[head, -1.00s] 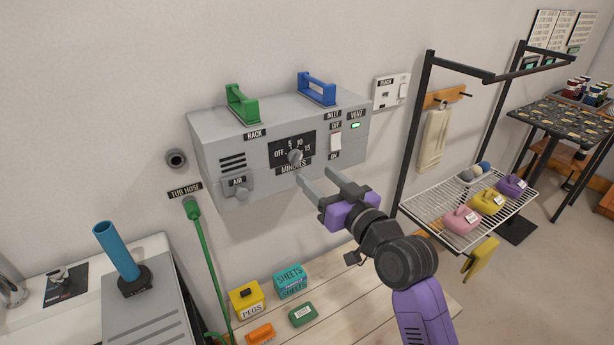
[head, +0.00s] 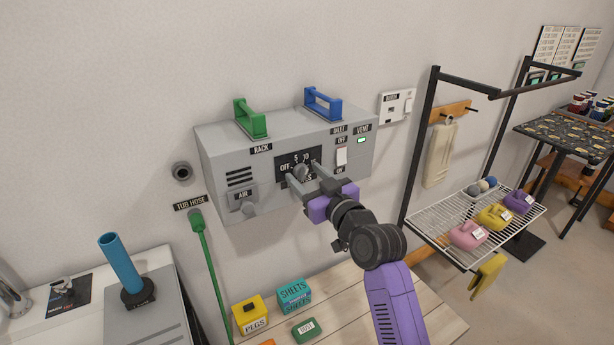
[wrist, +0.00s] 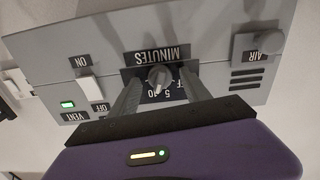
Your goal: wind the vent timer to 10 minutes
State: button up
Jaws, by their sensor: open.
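The vent timer knob (head: 300,173) is a round grey dial on a black plate (head: 285,161) marked OFF, 5, 10, 15 and MINUTES, on the front of a grey wall box (head: 216,160). In the wrist view the knob (wrist: 158,77) appears upside down, with a light pointer mark whose exact reading I cannot tell. My gripper (head: 303,178) is at the dial, its two fingers apart on either side of the knob. In the wrist view the fingers (wrist: 160,92) flank the knob with gaps visible. Parts of the scale are hidden by the fingers.
The box also has an AIR knob (head: 249,210), a white switch (head: 341,156), a lit green VENT lamp (head: 361,140), and green (head: 250,120) and blue (head: 322,106) handles on top. A wire rack (head: 440,220) stands right. A wooden bench (head: 390,320) lies below.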

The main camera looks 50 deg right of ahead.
grip_shut()
jog(key=shift+m, duration=0.5)
grip_release()
jog(key=shift+s, duration=0.1)
jog(key=b+v, duration=0.1)
jog(key=v, duration=0.6)
jog(key=shift+s, duration=0.35)
jog(key=shift+a, duration=0.15)
